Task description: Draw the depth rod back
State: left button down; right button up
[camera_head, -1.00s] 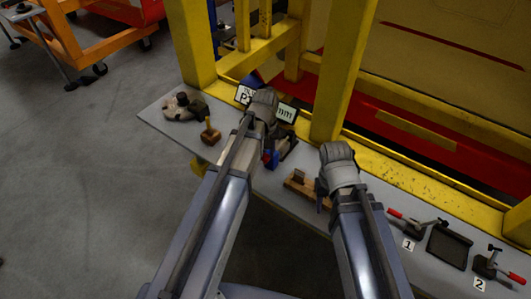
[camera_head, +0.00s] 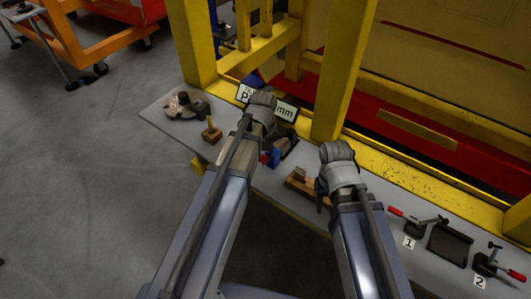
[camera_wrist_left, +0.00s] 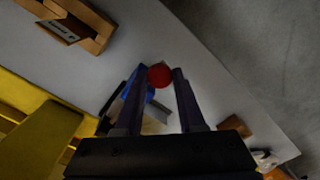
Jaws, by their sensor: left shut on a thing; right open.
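My left gripper (camera_wrist_left: 160,82) is shut on a red round knob (camera_wrist_left: 159,74), which shows between its fingertips in the left wrist view. I cannot tell how far any rod below the knob reaches. A blue body (camera_wrist_left: 137,98) lies just behind the fingers. In the head view the blue part (camera_head: 274,158) shows beside my left wrist, which hides most of the device. My right gripper (camera_head: 324,192) is open and empty, beside a wooden block (camera_head: 300,182) on the bench; its fingertips are mostly hidden.
The grey bench (camera_head: 232,163) runs along a yellow frame (camera_head: 345,70). A sign reading mm (camera_head: 286,112) stands behind my left wrist. A small wooden stand (camera_head: 211,133) is at left. Red-handled clamps (camera_head: 414,226) and a dark tray (camera_head: 450,244) lie at right.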

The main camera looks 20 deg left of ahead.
pick_arm(q)
jog(key=shift+s+a, duration=0.2)
jog(key=shift+s, duration=0.4)
jog(key=c, duration=0.9)
grip_release()
jog(key=shift+w+d, duration=0.1)
jog(key=o, duration=0.4)
pick_arm(e)
jog(key=shift+s+a, duration=0.1)
jog(key=shift+s, duration=0.15)
pick_arm(q)
jog(key=shift+r, duration=0.1)
pick_arm(e)
jog(key=shift+r, duration=0.1)
pick_arm(q)
notch_tip(320, 180, up, 8)
jog(key=p, duration=0.8)
jog(key=shift+f, duration=0.2)
pick_arm(e)
notch_tip(320, 180, up, 8)
jog(key=shift+f, duration=0.2)
pick_arm(q)
jog(key=shift+f, duration=0.1)
pick_arm(e)
jog(key=shift+f, duration=0.1)
